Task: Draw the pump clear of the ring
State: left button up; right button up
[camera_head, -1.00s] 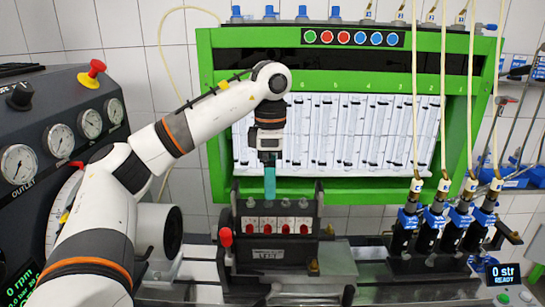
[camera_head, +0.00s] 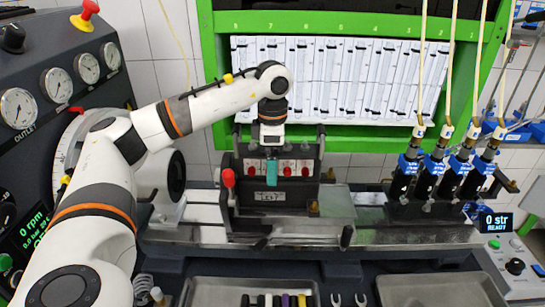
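A dark block-shaped unit with a row of red-dotted white fittings, which looks like the pump (camera_head: 302,190), sits on the bench rail in the middle of the head view. My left gripper (camera_head: 271,174) points straight down at it, its teal fingers in front of the fittings. The fingers are seen edge-on and overlap, so their gap and any contact with the unit cannot be told. I cannot make out a ring; it may be hidden behind the unit or the gripper. My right gripper is out of view.
A red-knobbed lever (camera_head: 229,178) stands just left of the unit. Several dark injectors with blue collars (camera_head: 436,168) and hoses stand to the right. A green-framed panel (camera_head: 340,140) rises behind. Grey trays (camera_head: 440,289) and small coloured parts (camera_head: 285,300) lie in front.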

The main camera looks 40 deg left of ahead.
pick_arm(q)
jog(key=shift+w+f, duration=0.1)
jog(key=shift+f, duration=0.05)
jog(key=shift+c, duration=1.2)
jog(key=c, duration=1.8)
jog(key=shift+c, duration=0.2)
jog(key=shift+d, duration=0.1)
